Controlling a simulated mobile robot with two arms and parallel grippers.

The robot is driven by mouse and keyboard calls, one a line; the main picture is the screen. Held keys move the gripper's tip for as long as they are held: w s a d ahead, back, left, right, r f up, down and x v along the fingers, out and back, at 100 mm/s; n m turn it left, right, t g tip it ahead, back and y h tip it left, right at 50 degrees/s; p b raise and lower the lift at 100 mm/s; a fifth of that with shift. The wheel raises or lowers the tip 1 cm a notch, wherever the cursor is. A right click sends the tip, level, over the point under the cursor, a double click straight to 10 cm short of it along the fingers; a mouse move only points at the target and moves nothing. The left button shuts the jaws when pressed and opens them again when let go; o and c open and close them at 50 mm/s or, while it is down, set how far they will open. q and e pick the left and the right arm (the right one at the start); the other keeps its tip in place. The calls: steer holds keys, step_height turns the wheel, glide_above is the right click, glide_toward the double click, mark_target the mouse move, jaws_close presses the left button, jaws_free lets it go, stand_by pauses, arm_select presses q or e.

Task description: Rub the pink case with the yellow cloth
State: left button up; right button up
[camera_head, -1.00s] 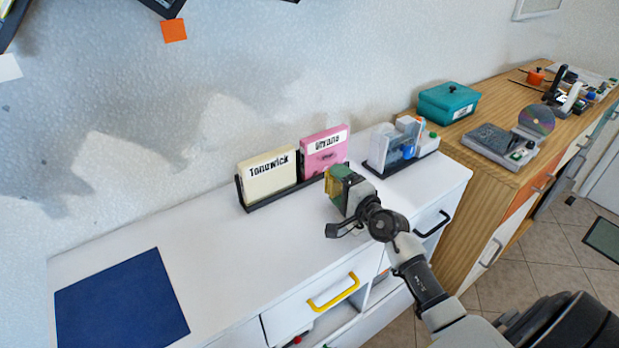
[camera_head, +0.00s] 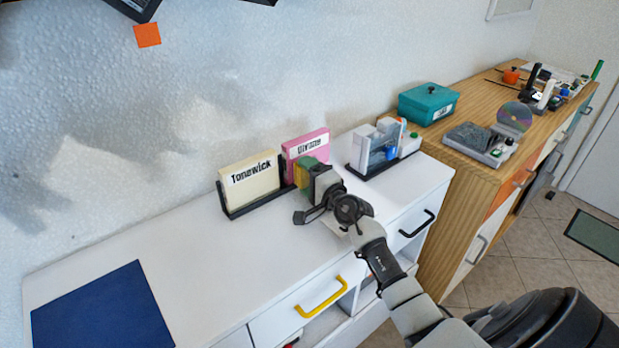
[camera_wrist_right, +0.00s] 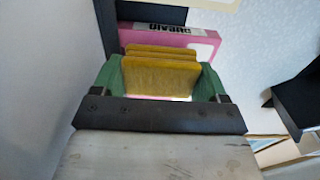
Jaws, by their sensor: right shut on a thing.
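The pink case (camera_head: 306,142) stands upright in a black holder on the white cabinet, to the right of a cream case (camera_head: 249,180). In the right wrist view the pink case (camera_wrist_right: 209,40) shows just beyond the cloth. My right gripper (camera_head: 304,176) is in front of the pink case and hides its lower part. Its green fingers are shut on the folded yellow cloth (camera_wrist_right: 160,78). The cloth overlaps the pink case in the wrist view; I cannot tell whether they touch. My left gripper is not in view.
A black tray (camera_head: 372,173) with white and blue items stands to the right of the holder. A blue mat (camera_head: 103,310) lies at the left of the white cabinet top (camera_head: 200,245). A teal box (camera_head: 428,103) and a disc device sit on the wooden cabinet. The front middle of the white top is clear.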

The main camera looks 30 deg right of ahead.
steer(key=shift+w, duration=0.8)
stand_by(0.4)
